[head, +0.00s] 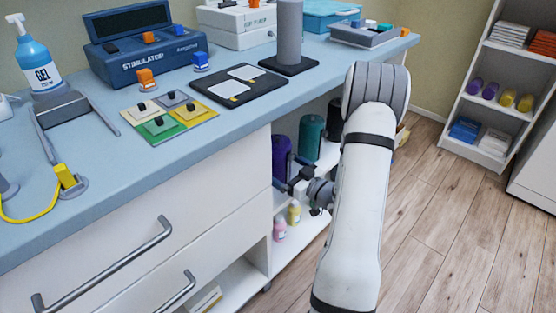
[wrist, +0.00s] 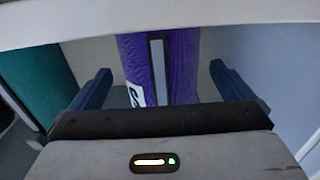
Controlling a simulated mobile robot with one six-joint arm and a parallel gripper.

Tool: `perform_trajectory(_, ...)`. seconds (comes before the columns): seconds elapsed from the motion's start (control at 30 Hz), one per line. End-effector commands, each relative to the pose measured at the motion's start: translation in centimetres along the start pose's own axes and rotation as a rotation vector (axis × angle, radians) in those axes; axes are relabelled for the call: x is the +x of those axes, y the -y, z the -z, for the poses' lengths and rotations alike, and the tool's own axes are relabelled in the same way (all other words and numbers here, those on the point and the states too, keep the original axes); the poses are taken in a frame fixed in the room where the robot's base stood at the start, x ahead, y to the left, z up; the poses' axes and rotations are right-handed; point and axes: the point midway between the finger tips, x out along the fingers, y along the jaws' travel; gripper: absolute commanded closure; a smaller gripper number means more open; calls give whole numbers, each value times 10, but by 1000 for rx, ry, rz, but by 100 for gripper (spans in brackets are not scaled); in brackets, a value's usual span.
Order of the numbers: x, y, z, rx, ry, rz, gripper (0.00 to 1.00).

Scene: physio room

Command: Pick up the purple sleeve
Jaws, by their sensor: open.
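The purple sleeve (head: 281,158) stands upright on a shelf in the open compartment under the counter, partly hidden by my gripper in the head view. In the wrist view the purple sleeve (wrist: 180,65) is straight ahead, with a grey strip down its front and a white mark low on its left side. My gripper (wrist: 160,88) is open, with one dark blue finger on each side of the sleeve's lower part. I cannot tell whether the fingers reach around it. My gripper (head: 306,176) also shows small in the head view, in front of the shelf.
A teal roll (head: 311,137) stands right of the sleeve in the head view; the teal roll (wrist: 35,80) is left in the wrist view. A dark roll (head: 334,118) is farther right. Small bottles (head: 280,228) stand on the shelf below. The white shelf edge (wrist: 160,20) crosses above.

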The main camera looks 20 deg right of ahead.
Motion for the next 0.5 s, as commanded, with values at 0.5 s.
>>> perform_trajectory(0.5,43,-1,0,0,0,-12,0)
